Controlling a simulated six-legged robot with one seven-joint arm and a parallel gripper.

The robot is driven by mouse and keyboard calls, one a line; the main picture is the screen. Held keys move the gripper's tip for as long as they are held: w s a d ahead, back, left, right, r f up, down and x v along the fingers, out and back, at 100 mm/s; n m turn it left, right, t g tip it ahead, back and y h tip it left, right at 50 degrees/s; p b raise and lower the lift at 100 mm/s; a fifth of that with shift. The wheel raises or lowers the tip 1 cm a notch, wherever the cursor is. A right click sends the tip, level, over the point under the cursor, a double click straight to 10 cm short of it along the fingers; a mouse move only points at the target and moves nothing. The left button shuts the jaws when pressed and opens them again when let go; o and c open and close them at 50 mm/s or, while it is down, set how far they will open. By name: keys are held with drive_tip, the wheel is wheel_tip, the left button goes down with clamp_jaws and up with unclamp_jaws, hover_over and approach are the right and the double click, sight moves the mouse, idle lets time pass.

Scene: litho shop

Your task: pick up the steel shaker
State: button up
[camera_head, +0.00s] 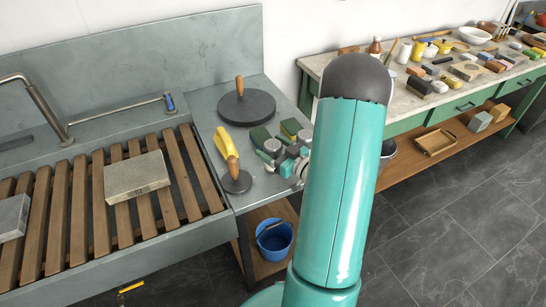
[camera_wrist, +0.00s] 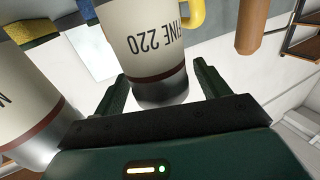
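A cream shaker with upside-down lettering "FINE 220", a brown stripe and a dark metallic end band (camera_wrist: 158,88) is in the middle of the wrist view. My gripper (camera_wrist: 162,80) has its two dark green fingers apart, one on each side of this shaker's banded end. Narrow gaps show beside the band, and no firm grip is visible. A second similar shaker (camera_wrist: 25,95) is at the left of the wrist view, outside the fingers, its lettering cut off. In the head view my gripper (camera_head: 290,160) is over the grey counter, partly behind my arm.
The counter holds a round dark disc (camera_head: 246,107), a smaller handled disc (camera_head: 237,182), and green-and-yellow sponges (camera_head: 291,128). A slatted sink rack (camera_head: 85,200) with a stone block (camera_head: 136,176) lies left. A blue bucket (camera_head: 274,240) stands below. A crowded workbench (camera_head: 400,106) is right.

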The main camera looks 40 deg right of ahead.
sight(273, 144)
drive_tip(key=c, duration=0.9)
drive_tip(key=shift+c, duration=0.2)
drive_tip(key=shift+r, duration=0.1)
drive_tip(key=shift+r, duration=0.35)
wheel_tip(273, 144, up, 2)
drive_tip(key=shift+r, duration=0.1)
drive_tip(key=s+a+r, duration=0.4)
drive_tip(key=s+r, duration=0.6)
drive_tip(key=s, duration=0.3)
drive_tip(key=shift+s, duration=0.2)
